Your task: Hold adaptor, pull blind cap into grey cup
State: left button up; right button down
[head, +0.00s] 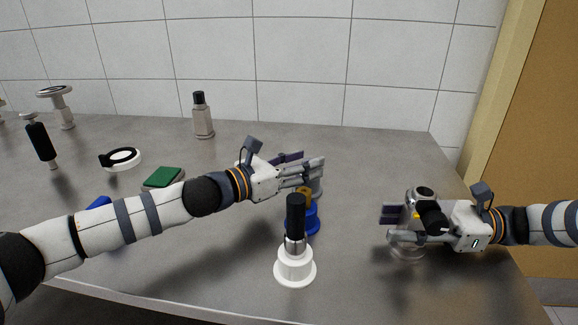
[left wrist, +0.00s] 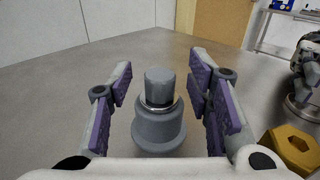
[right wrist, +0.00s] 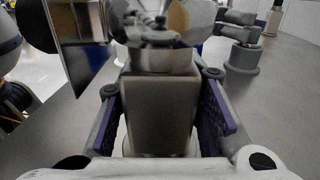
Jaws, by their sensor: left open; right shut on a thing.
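The grey cup (left wrist: 160,128) stands on the table. A narrower grey piece with a shiny ring, apparently the blind cap (left wrist: 160,86), sits upright in its top. My left gripper (head: 318,168) is open, its fingers on either side of the cup and cap with gaps showing. It hides much of the grey cup (head: 318,187) in the head view. My right gripper (head: 388,225) is shut on the metal adaptor (right wrist: 158,105), a tapered grey body with a shiny top. The adaptor also shows in the head view (head: 424,192), with a pale round base below.
A white holder (head: 295,268) with a black-handled tool (head: 295,213) and a blue holder (head: 311,222) with a brass hexagonal piece (left wrist: 292,148) stand close to my left gripper.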

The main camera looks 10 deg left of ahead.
pick_arm(q)
jog(key=v, duration=1)
jog(key=shift+w+f, duration=0.1)
jog(key=shift+f, duration=0.15)
pick_arm(e)
jog(key=shift+s+f, duration=0.1)
jog(key=shift+f, duration=0.4)
pick_arm(q)
jog(key=shift+s+a+r, duration=0.15)
jog(key=shift+s+r, duration=0.05)
jog(key=shift+r, duration=0.05)
pick_arm(e)
jog(key=c, duration=0.6)
grip_release()
jog(key=shift+r, duration=0.1)
jog(key=o, duration=0.4)
jog(key=shift+r, duration=0.1)
pick_arm(q)
notch_tip(320, 180, up, 4)
jog(key=shift+f, duration=0.1)
pick_arm(e)
jog(key=shift+r, duration=0.15)
jog(key=shift+o, duration=1)
